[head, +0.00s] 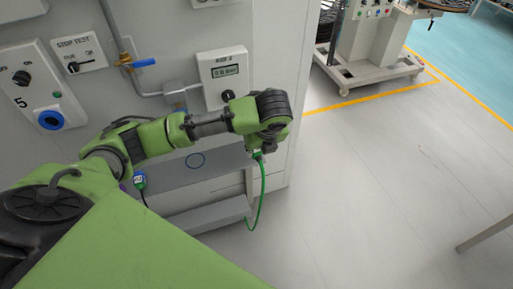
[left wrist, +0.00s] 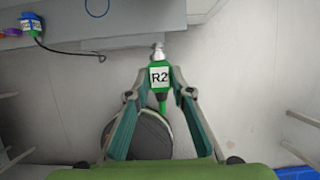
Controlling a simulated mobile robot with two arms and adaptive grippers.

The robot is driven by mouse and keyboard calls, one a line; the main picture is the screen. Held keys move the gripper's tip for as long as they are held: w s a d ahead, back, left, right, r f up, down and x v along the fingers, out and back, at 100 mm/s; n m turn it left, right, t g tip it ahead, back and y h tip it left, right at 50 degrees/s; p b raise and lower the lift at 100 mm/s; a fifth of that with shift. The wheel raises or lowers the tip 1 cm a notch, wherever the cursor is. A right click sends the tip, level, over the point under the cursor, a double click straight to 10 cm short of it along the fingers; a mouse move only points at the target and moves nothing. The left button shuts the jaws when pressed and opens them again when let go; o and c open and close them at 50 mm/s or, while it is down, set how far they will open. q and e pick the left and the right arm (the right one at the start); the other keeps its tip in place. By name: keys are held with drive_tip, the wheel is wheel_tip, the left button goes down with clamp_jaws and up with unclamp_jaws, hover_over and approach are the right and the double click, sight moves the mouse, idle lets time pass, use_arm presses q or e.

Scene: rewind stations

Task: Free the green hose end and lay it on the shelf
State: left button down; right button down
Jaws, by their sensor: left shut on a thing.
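My left gripper (head: 259,151) is at the end of my arm, beside the right end of the grey shelf (head: 205,172). In the left wrist view its two fingers (left wrist: 159,82) are closed on the green hose end (left wrist: 159,76), which has a white "R2" label and a silver tip. The tip points toward the shelf's edge; I see no socket around it. The green hose (head: 262,190) hangs down from the gripper in a curve. A blue ring (head: 195,160) is marked on the shelf. My right gripper is not in view.
A small blue and green connector (head: 139,181) with a black cable is at the shelf's left end. A lower grey ledge (head: 208,217) juts out below. The panel carries a gauge box (head: 224,73) and a blue-handled valve (head: 143,62).

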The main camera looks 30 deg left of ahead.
sight(260, 159)
use_arm(q)
drive_tip(key=shift+s+d+p, duration=0.95)
drive_tip(key=shift+d+p, duration=0.1)
drive_tip(key=shift+d, duration=0.1)
idle(0.7)
drive_tip(key=s+d+p, duration=0.4)
drive_tip(key=p, duration=0.1)
drive_tip(key=shift+d+f, duration=0.2)
drive_tip(key=shift+d, duration=0.1)
idle(0.5)
drive_tip(key=shift+a, duration=0.1)
